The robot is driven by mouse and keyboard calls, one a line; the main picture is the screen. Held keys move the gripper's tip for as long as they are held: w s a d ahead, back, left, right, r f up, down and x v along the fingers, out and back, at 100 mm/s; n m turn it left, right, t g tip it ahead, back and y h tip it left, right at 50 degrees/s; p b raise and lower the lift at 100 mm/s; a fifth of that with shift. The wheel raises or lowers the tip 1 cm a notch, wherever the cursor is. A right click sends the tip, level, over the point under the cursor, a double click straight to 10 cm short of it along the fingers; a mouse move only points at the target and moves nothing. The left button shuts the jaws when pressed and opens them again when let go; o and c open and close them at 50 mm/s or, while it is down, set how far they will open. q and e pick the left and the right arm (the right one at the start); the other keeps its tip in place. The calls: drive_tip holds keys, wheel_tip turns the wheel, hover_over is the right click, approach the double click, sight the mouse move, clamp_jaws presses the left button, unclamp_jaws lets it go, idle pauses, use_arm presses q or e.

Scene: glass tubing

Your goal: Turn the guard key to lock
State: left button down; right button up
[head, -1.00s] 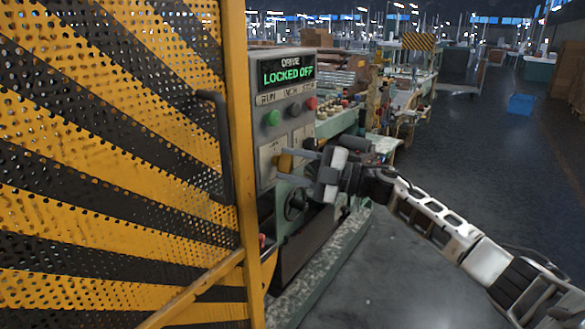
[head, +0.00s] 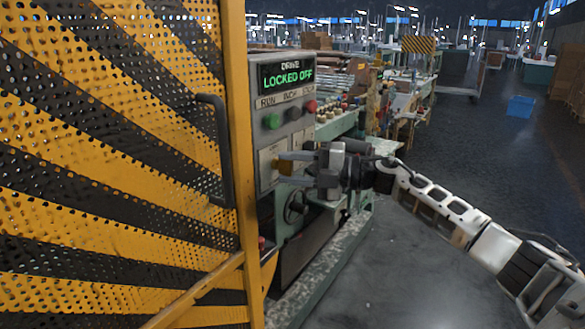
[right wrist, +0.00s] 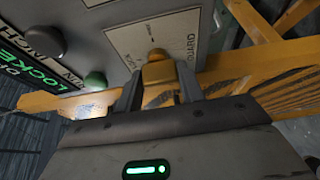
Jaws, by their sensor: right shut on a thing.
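The yellow guard key (head: 283,167) sits in the front of the grey control panel (head: 263,118). My right gripper (head: 284,157) is shut on it; its body partly hides that spot. In the right wrist view the key (right wrist: 158,72) is between the two fingertips (right wrist: 160,82), against a pale plate (right wrist: 150,37) marked GUARD. The panel's display (head: 287,75) reads DRIVE LOCKED OFF in green. My left gripper is not in view.
A yellow-and-black perforated guard door (head: 110,150) with a dark handle (head: 220,145) fills the left. A green button (head: 272,121) and a red one (head: 311,107) are above the key. Open floor lies to the right.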

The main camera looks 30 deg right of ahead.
drive_tip(key=o, duration=1)
drive_tip(key=shift+s+d, duration=0.1)
drive_tip(key=shift+s+d+f, duration=0.1)
drive_tip(key=shift+s+d, duration=0.05)
drive_tip(key=shift+d, duration=0.05)
drive_tip(key=b+v, duration=0.3)
drive_tip(key=v, duration=1.2)
drive_tip(key=shift+r, duration=0.2)
drive_tip(key=shift+s+f, duration=0.1)
